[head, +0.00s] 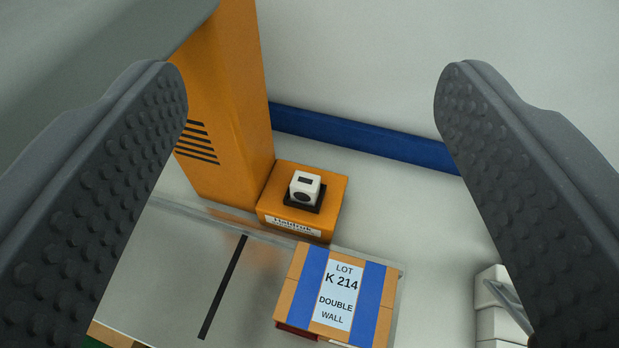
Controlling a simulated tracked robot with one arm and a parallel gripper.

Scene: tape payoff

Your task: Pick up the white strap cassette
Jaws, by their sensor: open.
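A small white block with a dark slot and a round dark spot, which looks like the white strap cassette (303,181), sits on a black base on top of a low orange housing (328,192). It is near the middle of the head view. My gripper (312,85) is open and empty, with one dark studded finger at each side of the picture. The cassette appears between the fingers in the picture, lower than the tips, and neither finger touches it. How far off it is I cannot tell exactly.
A tall orange column (230,110) with black vents stands left of the cassette. In front lie a grey metal surface (180,270) with a black slot and a box labelled K 214 (339,290). White stacked items (495,300) are at lower right. A blue band (370,142) runs behind.

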